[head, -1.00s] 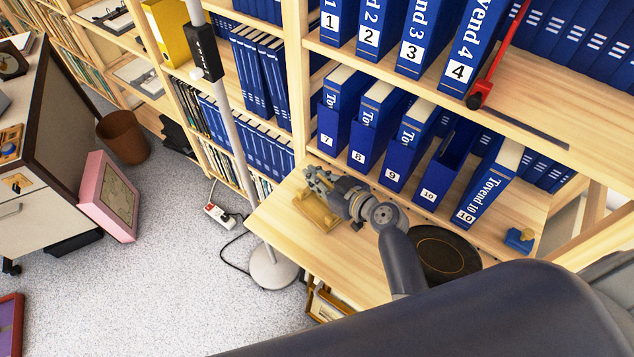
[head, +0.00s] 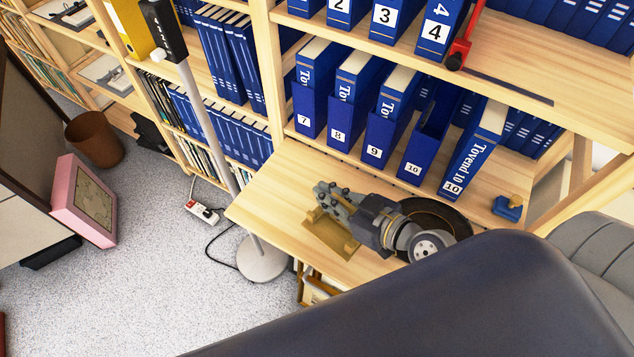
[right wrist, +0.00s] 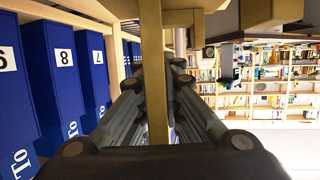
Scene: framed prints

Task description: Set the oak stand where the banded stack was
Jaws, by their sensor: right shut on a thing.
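The oak stand (head: 325,236) is a small tan wooden piece with a flat part and upright parts, over the pale wood ledge (head: 270,205) in the head view. My right gripper (head: 332,198) is shut on it. In the right wrist view the oak stand (right wrist: 154,75) shows as a tan bar between the two dark fingers (right wrist: 157,95). I cannot tell whether the stand touches the ledge. I cannot make out a banded stack. My left gripper is not in view.
Numbered blue binders (head: 375,135) stand along the back of the ledge. A dark round plate (head: 440,215) lies behind my right wrist, and a small blue object (head: 507,208) sits at the right. A pole lamp base (head: 262,260) stands on the floor left of the ledge.

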